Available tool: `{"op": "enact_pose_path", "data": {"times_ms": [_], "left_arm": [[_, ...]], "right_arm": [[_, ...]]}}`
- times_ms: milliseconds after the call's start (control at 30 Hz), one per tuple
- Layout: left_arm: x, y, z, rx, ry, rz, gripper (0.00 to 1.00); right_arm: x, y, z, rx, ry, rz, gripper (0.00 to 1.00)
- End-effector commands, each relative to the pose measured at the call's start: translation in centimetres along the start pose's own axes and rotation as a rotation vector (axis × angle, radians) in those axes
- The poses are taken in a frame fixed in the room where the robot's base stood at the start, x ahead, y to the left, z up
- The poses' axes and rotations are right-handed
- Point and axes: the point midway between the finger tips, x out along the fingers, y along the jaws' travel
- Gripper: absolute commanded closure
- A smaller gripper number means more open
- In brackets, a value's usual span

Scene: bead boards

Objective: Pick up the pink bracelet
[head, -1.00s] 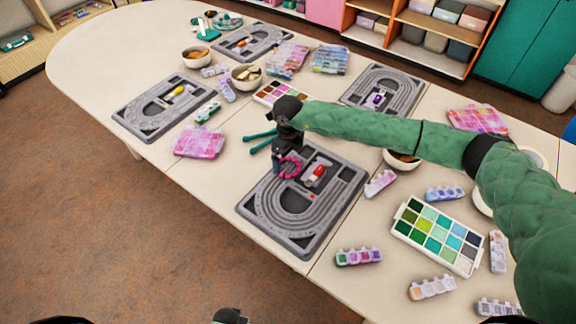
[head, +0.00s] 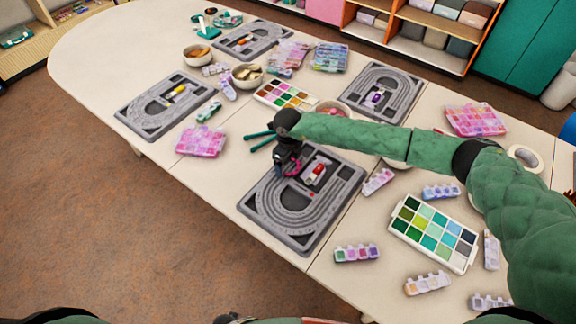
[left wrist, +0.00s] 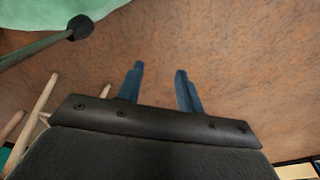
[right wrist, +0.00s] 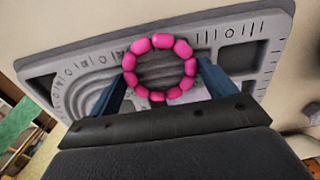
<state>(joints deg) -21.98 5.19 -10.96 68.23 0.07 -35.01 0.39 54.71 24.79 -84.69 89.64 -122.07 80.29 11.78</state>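The pink bracelet (right wrist: 160,42) is a ring of bright pink beads. In the right wrist view it shows whole between the two fingers of my right gripper (right wrist: 163,72), over the grey bead board. The fingers are spread at its left and right sides; whether they touch it is unclear. In the head view my right gripper (head: 287,168) is low over the board's upper left part and partly hides the bracelet (head: 294,170). My left gripper (left wrist: 158,72) is open and empty above the brown floor.
The grey bead board (head: 292,238) also holds a small red-and-white item (head: 316,172). A pink bead box (head: 201,142) lies to the left. A paint palette (head: 434,233) and several small bead cases lie to the right. More boards stand farther back.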

Motion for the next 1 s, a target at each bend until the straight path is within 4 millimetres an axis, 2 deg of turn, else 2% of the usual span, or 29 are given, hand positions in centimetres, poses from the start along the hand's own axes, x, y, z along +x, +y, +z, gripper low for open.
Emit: {"op": "enact_pose_path", "data": {"times_ms": [67,500,567,800,1000], "left_arm": [[0.0,0.0,0.0,0.0,0.0,0.0,0.64],[0.1,0.1,0.0,-0.002,-0.014,0.002,0.64],[-0.9,0.5,-1.2,-0.004,-0.006,0.007,0.64],[-4.0,1.6,-3.4,-0.016,-0.026,0.022,0.64],[-7.9,2.5,-5.1,-0.025,-0.049,0.037,0.64]], "right_arm": [[0.0,0.0,0.0,0.0,0.0,0.0,0.39],[-0.6,-0.1,0.0,0.0,-0.001,0.0,0.39],[-1.0,0.0,0.0,0.0,-0.001,0.0,0.39],[-4.0,0.1,0.0,-0.003,-0.003,-0.001,0.39],[-6.3,3.4,-2.9,-0.003,-0.002,-0.001,0.39]]}}
